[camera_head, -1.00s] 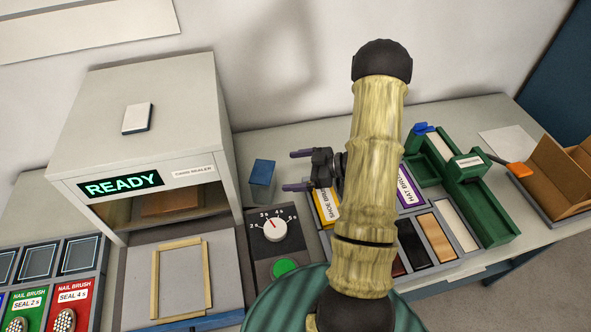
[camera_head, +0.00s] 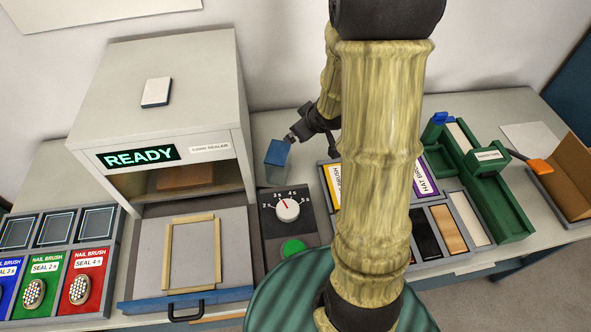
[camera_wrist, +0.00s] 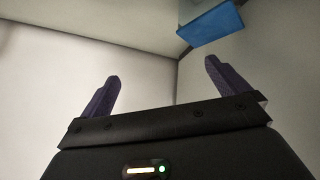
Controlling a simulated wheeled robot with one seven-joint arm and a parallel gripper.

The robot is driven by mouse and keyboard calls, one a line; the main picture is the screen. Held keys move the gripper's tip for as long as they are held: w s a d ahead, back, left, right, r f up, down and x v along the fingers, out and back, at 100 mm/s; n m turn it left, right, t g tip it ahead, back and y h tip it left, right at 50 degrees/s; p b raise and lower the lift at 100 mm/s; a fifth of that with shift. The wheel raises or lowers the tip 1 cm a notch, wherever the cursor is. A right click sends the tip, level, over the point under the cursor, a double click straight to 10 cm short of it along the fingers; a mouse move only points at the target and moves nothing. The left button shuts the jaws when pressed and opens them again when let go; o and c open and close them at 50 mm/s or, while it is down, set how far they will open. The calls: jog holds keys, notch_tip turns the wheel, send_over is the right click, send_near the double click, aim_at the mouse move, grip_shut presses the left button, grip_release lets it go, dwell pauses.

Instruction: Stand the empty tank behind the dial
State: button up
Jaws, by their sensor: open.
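A small tank-like box (camera_head: 278,153) with a blue top and greyish body stands behind the dial (camera_head: 288,210), to the right of the card sealer. I cannot see whether it is empty. My gripper (camera_head: 291,137) is open at the box's upper right rear in the head view. Whether it touches the box is unclear. In the wrist view my spread fingers (camera_wrist: 160,85) have nothing visible between them. A blue piece (camera_wrist: 210,22) shows beyond them at the top; I cannot tell whether it is the box.
The card sealer (camera_head: 190,70) reads READY and stands close left. Its tray (camera_head: 235,240) with a wooden frame is in front. Brush bins (camera_head: 60,255) stand far left. Labelled compartments (camera_head: 330,185) and a green fixture (camera_head: 490,190) lie right. The back wall is close behind.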

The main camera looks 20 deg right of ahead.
jog(key=s+a+r+m+g, duration=0.1)
jog(key=s+a+m+g, duration=0.1)
jog(key=s+a, duration=0.2)
jog(key=s+a+r+m+g, duration=0.2)
jog(key=s+a+g, duration=0.1)
jog(key=s, duration=0.8)
jog(key=shift+s+a+r, duration=0.2)
jog(key=shift+a+r, duration=0.05)
jog(key=shift+a, duration=0.65)
